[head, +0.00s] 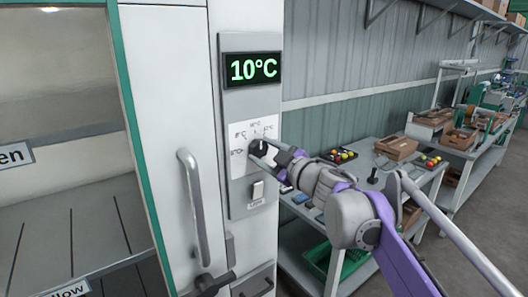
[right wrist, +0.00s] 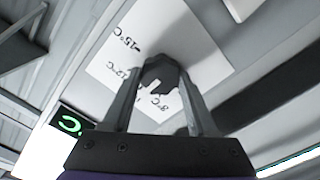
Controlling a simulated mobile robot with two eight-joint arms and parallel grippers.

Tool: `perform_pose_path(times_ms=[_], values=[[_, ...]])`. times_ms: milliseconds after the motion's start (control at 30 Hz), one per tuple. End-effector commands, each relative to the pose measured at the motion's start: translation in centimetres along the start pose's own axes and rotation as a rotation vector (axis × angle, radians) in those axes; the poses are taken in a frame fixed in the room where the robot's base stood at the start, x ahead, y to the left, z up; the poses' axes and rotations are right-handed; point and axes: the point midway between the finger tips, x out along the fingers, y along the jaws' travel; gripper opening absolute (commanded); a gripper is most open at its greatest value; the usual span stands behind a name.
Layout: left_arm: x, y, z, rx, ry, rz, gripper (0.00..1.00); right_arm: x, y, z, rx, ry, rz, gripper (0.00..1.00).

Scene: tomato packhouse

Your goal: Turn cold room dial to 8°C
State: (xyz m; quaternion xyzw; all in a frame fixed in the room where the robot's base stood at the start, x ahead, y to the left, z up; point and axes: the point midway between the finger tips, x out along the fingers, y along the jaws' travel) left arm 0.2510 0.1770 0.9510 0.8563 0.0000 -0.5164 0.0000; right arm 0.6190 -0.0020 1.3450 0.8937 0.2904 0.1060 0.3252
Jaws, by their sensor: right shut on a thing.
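The cold room dial (head: 257,147) is a dark knob on a white plate (head: 240,134) with temperature marks around it. My right gripper (head: 266,150) is shut on the dial, coming in from the right. In the right wrist view the dark dial (right wrist: 160,72) sits between the two fingers, against the marked plate (right wrist: 185,35). The green display (head: 252,69) above the dial reads 10°C. The fingers partly cover the dial and I cannot tell exactly where its pointer aims. My left gripper is not in view.
A light switch (head: 257,190) is below the dial on the same panel. A door handle (head: 193,205) stands out to the left. A workbench (head: 320,238) with trays of tomatoes and boxes stands to the right, with a green crate (head: 318,258) low down.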

Motion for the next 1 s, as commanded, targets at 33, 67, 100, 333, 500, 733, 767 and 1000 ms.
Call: perform_pose_path(times_ms=[33, 67, 100, 333, 500, 733, 767, 1000], values=[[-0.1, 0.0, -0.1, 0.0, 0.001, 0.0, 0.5, 0.0, 0.1, 0.0, -0.014, 0.0, 0.001, 0.03], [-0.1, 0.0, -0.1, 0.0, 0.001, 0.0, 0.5, 0.0, 0.1, 0.0, -0.026, 0.0, 0.001, 0.03], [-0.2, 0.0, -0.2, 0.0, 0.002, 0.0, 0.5, 0.0, 0.1, 0.0, -0.043, 0.0, 0.001, 0.03], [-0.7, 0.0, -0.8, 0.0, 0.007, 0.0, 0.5, 0.0, 0.1, -0.1, -0.201, 0.0, 0.001, 0.03], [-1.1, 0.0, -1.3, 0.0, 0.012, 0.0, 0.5, 0.0, 0.1, -0.1, -0.348, 0.0, 0.001, 0.03], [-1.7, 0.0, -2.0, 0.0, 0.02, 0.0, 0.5, 0.0, 0.1, -0.1, -0.533, -0.001, 0.0, 0.03], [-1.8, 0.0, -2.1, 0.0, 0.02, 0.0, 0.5, 0.0, 0.1, -0.1, -0.554, -0.001, 0.0, 0.03], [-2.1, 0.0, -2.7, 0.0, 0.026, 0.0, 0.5, 0.0, 0.1, 0.0, -0.685, -0.001, 0.001, 0.03]])
